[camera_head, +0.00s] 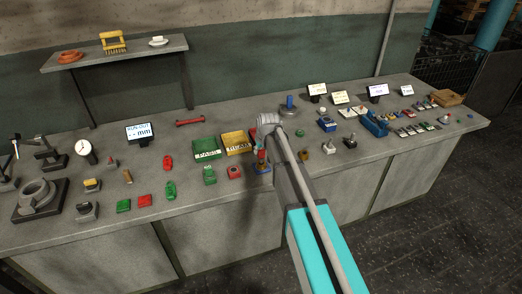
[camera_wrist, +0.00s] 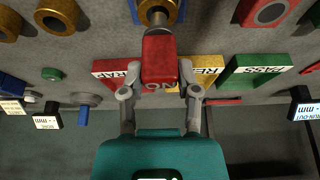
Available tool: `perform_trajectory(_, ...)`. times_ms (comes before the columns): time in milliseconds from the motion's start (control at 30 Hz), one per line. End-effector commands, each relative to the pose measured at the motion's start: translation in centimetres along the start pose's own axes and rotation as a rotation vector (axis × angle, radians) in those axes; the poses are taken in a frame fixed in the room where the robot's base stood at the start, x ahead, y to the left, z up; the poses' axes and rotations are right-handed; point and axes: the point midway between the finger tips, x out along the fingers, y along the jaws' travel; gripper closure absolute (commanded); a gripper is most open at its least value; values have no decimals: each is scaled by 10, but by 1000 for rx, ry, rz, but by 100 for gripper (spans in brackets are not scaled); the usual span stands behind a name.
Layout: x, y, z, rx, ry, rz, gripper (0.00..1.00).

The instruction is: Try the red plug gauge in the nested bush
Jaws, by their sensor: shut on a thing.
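The red plug gauge (camera_wrist: 160,58) is in my gripper (camera_wrist: 160,92), its grey plug end pointing to the top of the wrist view. My gripper (camera_head: 261,144) is shut on its red handle. The nested bush (camera_wrist: 177,14), a brass-coloured ring with grey inside, lies at the plug's tip. In the head view the red gauge (camera_head: 261,156) is upright just above the bush's blue-sided holder (camera_head: 264,169). The plug overlaps the bush opening in the wrist view; I cannot tell whether its tip is inside.
A green PASS tray (camera_head: 206,151) and a yellow tray (camera_head: 236,143) stand left of my gripper; a red tray (camera_wrist: 110,70) shows in the wrist view. Other bushes and gauges stand near, including a red block (camera_head: 234,172).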

Motion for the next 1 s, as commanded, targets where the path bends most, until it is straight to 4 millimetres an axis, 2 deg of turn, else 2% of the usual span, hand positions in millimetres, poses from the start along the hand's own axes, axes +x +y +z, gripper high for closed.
perform_trajectory(1000, 6, 0, 2, 0, 0, 0, 100)
